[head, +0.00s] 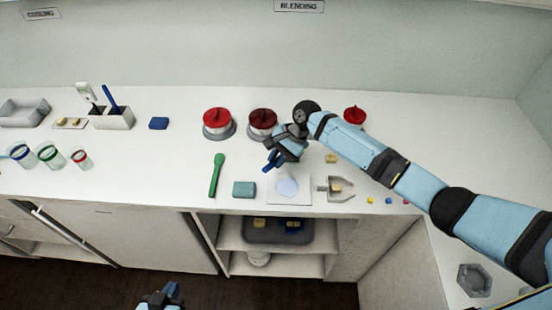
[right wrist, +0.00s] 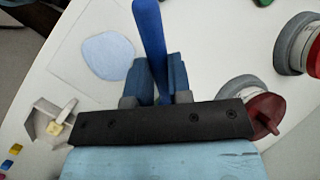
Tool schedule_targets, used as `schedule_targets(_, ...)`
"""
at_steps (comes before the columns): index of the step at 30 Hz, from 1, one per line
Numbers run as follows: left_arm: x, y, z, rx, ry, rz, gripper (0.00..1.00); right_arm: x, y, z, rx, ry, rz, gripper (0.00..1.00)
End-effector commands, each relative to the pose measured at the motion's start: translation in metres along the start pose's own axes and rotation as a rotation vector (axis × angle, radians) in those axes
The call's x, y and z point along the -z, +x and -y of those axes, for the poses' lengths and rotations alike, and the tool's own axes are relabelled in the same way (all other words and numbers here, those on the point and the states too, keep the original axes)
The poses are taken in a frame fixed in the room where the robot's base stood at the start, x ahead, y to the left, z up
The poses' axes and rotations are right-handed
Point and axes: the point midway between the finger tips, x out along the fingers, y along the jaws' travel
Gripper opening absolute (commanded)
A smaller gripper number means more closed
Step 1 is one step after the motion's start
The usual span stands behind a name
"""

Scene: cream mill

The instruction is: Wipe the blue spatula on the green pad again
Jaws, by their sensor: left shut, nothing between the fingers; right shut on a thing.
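The blue spatula (right wrist: 150,35) is held between the fingers of my right gripper (right wrist: 158,78); its blue end (head: 267,167) shows below the gripper in the head view. My right gripper (head: 277,157) is shut on it, above the counter just behind the white board. The green pad (head: 244,189), a teal block, lies on the counter left of the white board, left of and nearer the front than the gripper. The spatula appears apart from the pad. My left gripper (head: 168,294) is shut and empty, low in front of the counter.
The white board (head: 301,199) bears a pale blue patch (head: 287,186). A green spoon (head: 216,176) lies left of the pad. Red-topped grey mills (head: 218,123) stand behind. A grey scoop (head: 343,193) with a yellowish block lies right. Glass jars (head: 50,155) stand far left.

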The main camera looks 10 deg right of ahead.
Motion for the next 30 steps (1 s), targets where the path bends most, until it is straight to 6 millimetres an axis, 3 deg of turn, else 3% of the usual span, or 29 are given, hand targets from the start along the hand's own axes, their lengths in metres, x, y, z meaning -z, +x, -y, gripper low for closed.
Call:
schedule_targets(20,0.019,-0.012,-0.001,0.000,0.000,-0.001,0.00,-0.012,0.004,-0.002,-0.001,0.001,0.000,0.00)
schedule_targets(30,0.020,-0.013,-0.001,0.000,0.000,-0.001,0.00,-0.002,0.000,0.000,0.000,0.002,0.000,0.00)
